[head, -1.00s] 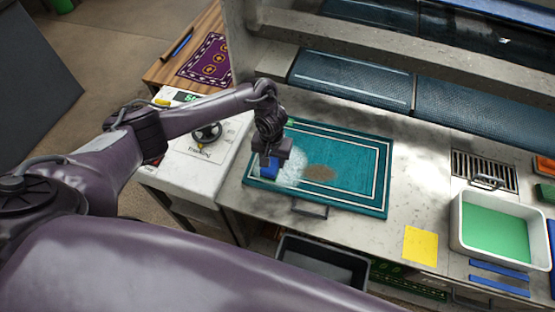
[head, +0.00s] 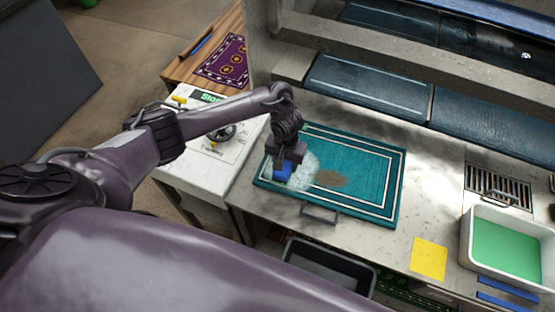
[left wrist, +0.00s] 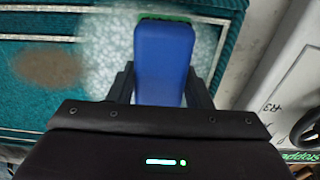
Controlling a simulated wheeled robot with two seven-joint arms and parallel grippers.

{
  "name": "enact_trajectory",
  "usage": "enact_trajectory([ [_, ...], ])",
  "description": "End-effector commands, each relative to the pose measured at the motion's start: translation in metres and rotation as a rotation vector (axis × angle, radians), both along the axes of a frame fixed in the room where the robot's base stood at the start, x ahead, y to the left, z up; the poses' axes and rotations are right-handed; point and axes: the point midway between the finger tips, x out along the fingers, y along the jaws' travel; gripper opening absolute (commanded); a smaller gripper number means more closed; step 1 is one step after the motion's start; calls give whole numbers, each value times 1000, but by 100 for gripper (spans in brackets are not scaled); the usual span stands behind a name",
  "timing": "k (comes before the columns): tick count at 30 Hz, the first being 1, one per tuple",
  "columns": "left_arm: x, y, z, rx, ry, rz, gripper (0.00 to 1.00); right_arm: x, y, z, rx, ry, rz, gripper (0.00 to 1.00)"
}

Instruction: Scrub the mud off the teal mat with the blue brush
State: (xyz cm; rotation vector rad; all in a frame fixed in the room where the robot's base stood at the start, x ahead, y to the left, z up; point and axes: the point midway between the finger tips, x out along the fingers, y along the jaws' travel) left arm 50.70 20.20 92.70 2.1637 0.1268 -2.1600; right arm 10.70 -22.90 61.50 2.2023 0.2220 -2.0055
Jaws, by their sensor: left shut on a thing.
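The teal mat (head: 375,170) with white border lines lies flat on the grey counter. A brown mud patch (head: 331,179) is near its middle; it also shows in the left wrist view (left wrist: 48,68). White foam (head: 305,172) covers the mat just left of the mud. My left gripper (head: 285,163) is shut on the blue brush (head: 283,173) over the mat's left part. In the left wrist view the blue brush (left wrist: 162,60) sits between the fingers, with foam around it. Its bristle side is mostly hidden. My right gripper is not in view.
A white basin of green liquid (head: 505,245) stands at the right, beside a drain grate (head: 498,187). A yellow sheet (head: 429,258) lies on the counter. A panel with a wheel (head: 222,133) is left of the mat. A purple patterned rug (head: 224,62) lies behind it.

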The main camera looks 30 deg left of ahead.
Motion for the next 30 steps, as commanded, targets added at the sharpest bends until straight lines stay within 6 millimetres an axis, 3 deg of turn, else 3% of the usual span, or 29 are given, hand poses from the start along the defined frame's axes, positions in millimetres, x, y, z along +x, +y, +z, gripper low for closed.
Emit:
enact_trajectory([
  [10, 2, -33, 0, -3, 4, -5, 16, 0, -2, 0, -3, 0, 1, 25],
  [16, 4, -42, 1, -1, 3, -3, 16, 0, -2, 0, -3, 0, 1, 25],
  [20, 4, -38, 1, 0, 3, -1, 16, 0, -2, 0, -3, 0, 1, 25],
  [30, 0, -4, -2, 2, 2, 2, 16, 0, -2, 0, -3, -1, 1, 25],
])
